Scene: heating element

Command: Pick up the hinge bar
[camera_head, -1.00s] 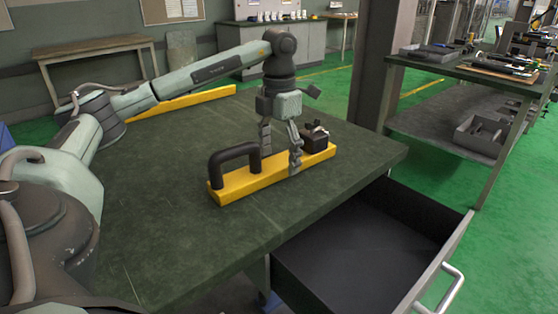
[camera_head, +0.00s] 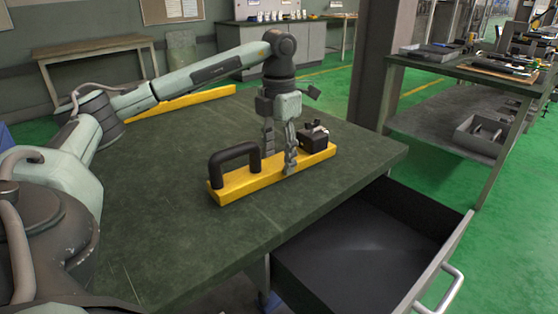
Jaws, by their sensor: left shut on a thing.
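The hinge bar (camera_head: 235,184) is a long yellow bar lying on the dark green table. It has a black arched handle (camera_head: 232,158) at its left end and a black block (camera_head: 314,141) near its right end. My left gripper (camera_head: 279,163) points straight down over the bar's middle, between handle and block. Its fingers are shut on the bar, one on the near side and one on the far side, partly hidden behind it. The bar appears to rest on the table. My right gripper is not in view.
The table top (camera_head: 160,220) is otherwise mostly clear. An open, empty drawer (camera_head: 365,250) sticks out below the table's right edge. Another yellow bar (camera_head: 190,100) shows by the table's far edge. A shelf table (camera_head: 470,75) with trays stands at the right.

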